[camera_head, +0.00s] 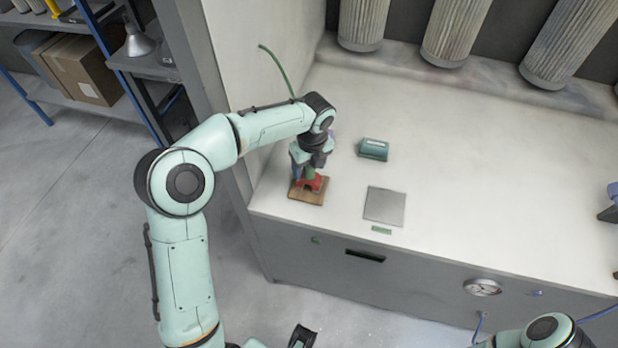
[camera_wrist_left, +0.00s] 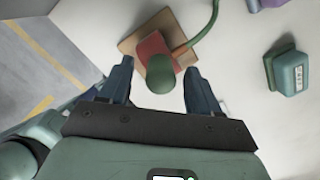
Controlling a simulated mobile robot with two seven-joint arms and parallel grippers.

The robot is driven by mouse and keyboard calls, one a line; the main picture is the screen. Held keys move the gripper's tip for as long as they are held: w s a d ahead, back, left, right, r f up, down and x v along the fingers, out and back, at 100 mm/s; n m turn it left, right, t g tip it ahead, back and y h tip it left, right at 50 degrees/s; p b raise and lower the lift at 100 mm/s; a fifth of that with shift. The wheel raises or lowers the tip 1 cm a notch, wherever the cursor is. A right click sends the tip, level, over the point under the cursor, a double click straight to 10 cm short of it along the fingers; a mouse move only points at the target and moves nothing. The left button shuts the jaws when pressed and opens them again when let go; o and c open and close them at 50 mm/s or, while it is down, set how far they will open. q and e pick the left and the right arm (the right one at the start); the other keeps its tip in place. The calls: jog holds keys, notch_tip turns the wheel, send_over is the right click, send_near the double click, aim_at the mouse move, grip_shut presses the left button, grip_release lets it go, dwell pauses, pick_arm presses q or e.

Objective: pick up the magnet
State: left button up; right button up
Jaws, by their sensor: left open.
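The magnet looks to be the red arched block (camera_head: 314,184) on a brown wooden board (camera_head: 306,196), at the left end of the white bench. In the left wrist view the red block (camera_wrist_left: 150,45) has a rounded green knob (camera_wrist_left: 160,74) in front of it, which partly hides it. My left gripper (camera_head: 309,166) is above the board, pointing down. In the left wrist view my left gripper (camera_wrist_left: 158,72) is open, with one finger on each side of the green knob. I cannot tell whether the fingers touch it. My right gripper cannot be made out.
A green curved tube (camera_head: 277,68) rises behind my left arm. A dark green box (camera_head: 373,148) and a flat grey plate (camera_head: 384,206) lie to the right on the bench. A side wall (camera_head: 240,50) stands close on the left. The bench's middle is clear.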

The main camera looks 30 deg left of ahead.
pick_arm(q)
jog(key=shift+f, duration=0.15)
grip_shut()
